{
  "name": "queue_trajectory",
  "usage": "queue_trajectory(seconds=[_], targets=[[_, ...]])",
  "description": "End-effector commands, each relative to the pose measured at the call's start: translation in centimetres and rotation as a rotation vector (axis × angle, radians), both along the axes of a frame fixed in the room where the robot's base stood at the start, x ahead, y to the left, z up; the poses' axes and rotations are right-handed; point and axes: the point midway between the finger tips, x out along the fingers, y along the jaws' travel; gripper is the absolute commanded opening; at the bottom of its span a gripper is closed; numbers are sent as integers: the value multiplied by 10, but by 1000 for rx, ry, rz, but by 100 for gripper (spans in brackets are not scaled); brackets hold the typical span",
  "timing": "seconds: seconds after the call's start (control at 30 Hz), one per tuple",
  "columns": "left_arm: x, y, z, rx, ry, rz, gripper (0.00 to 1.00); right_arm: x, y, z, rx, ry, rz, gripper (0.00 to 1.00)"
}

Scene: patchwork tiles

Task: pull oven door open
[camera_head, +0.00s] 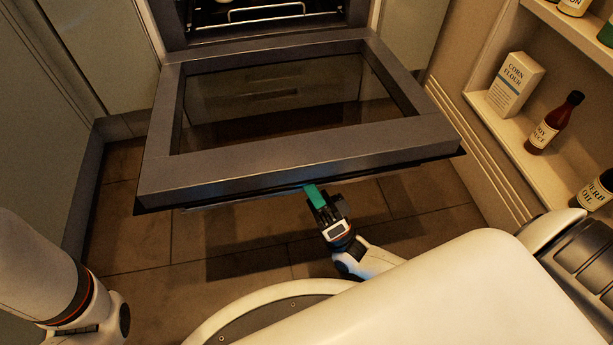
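The oven door (300,153) is swung down to about horizontal, with its dark glass window facing up. The oven cavity (262,14) is open behind it, with a metal rack inside. My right gripper (315,192) is at the door's near edge, a little right of its middle. Its green fingertip lies against that edge; the other finger and any handle are hidden under the door, so its grip cannot be told. My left arm (62,285) shows at the lower left; its gripper is out of view.
Shelves at the right hold a corn flour box (514,86), a dark sauce bottle (554,122) and a herb oil bottle (595,192). Pale cabinets (85,50) stand at the left. Tiled floor (230,245) is clear below the door.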

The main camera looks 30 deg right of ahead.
Motion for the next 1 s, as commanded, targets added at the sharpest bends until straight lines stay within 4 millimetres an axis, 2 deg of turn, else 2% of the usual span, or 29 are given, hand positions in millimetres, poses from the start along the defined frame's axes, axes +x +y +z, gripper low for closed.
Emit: queue_trajectory(seconds=[0.33,0.37,0.47,0.8,1.0], targets=[[0,0,0,0,0,0,55,-1,1,-1,1,-1,1,0],[0,0,0,0,0,0,55,-1,1,-1,1,0,2,30],[0,0,0,0,0,0,55,-1,1,-1,1,0,2,47],[0,0,2,0,1,0,55,-2,0,-2,0,1,1,47],[1,0,14,0,2,0,55,-19,-7,-22,-2,7,1,47]])
